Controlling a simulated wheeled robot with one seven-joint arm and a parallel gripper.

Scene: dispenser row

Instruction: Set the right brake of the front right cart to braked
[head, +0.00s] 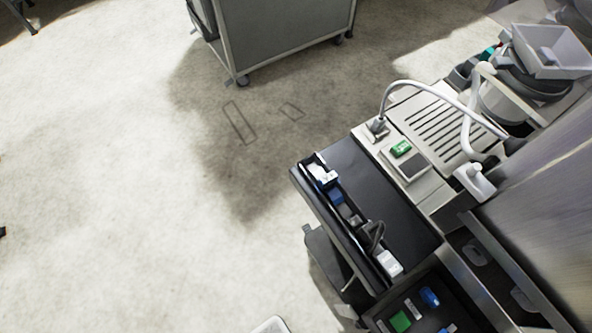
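A grey cart (283,43) with a pale frame stands at the top of the head view, cut off by the top edge. Its casters show at its lower left corner (242,80) and near its right side (338,39). A small part sticks out by the lower left caster, too small to tell whether it is a brake or how it is set. A second unit with a pale worktop (436,199) stands at the right; its wheels and any brakes are hidden. I cannot tell which one is the front right cart. My gripper is not in view.
A dark drawer or shelf (378,196) with small items juts out at the right. Another dark tray (388,322) with coloured items lies below it. A slatted grate (436,125) and a hose (430,88) are on the worktop. The pale floor (120,200) at left is clear.

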